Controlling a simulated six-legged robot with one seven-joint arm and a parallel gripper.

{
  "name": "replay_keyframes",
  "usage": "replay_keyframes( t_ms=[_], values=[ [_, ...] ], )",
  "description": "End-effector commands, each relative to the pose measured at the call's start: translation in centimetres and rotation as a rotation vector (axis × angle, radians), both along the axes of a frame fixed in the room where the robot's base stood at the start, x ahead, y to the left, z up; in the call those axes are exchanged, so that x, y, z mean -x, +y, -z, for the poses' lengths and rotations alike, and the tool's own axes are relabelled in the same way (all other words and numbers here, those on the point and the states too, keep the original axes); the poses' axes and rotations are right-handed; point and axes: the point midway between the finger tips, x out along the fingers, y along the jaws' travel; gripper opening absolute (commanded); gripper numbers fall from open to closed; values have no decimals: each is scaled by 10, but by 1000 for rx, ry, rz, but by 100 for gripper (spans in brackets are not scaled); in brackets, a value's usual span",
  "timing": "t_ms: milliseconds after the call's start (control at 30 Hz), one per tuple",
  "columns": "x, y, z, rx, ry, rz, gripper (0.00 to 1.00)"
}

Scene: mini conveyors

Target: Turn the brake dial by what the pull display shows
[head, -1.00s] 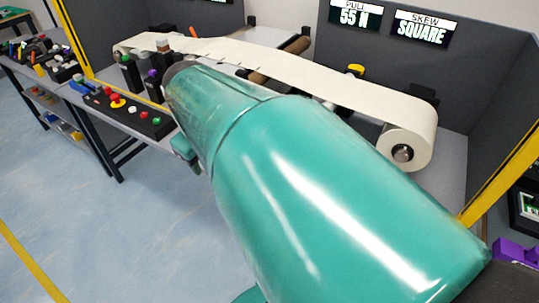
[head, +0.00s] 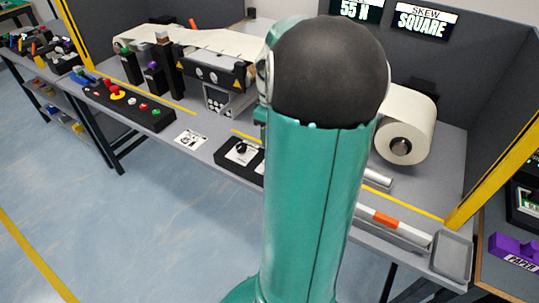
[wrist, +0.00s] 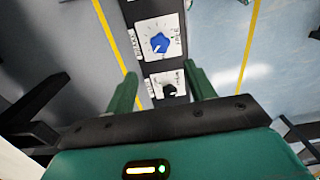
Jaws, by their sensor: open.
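The pull display (head: 357,10) at the top of the head view reads 55 N, partly cut off and partly covered by my arm. A dark control box (head: 228,163) sits at the bench front with a black knob (head: 241,147); my arm hides the rest. In the wrist view a blue dial (wrist: 160,43) sits on a white scale plate, and a black knob (wrist: 169,90) sits on a second plate.
The skew display (head: 425,22) reads SQUARE. A paper roll (head: 410,125) stands at the bench's right. A button panel (head: 130,103) is at left. A grey tray (head: 452,256) and an orange-marked bar (head: 388,219) lie along the right front edge. The floor in front is clear.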

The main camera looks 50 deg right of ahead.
Motion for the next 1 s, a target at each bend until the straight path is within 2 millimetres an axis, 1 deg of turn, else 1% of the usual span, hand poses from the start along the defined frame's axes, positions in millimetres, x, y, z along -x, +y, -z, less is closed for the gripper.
replay_keyframes(
  t_ms=[33, 300, 400, 500, 633, 867, 900, 967, 1000],
  values=[
    [1, 1, 12, -5, 3, 0, 54],
    [0, 2, 65, -5, 3, -2, 54],
    [-1, 2, 81, -3, 0, -2, 54],
    [-1, 2, 93, -2, 1, -2, 54],
    [-1, 2, 99, -1, 0, -2, 54],
    [-1, 1, 100, 1, 0, -2, 54],
    [-1, 1, 100, 1, 0, -2, 52],
    [-1, 1, 100, 1, 0, -2, 41],
    [-1, 1, 100, 0, 0, -2, 33]
  ],
)
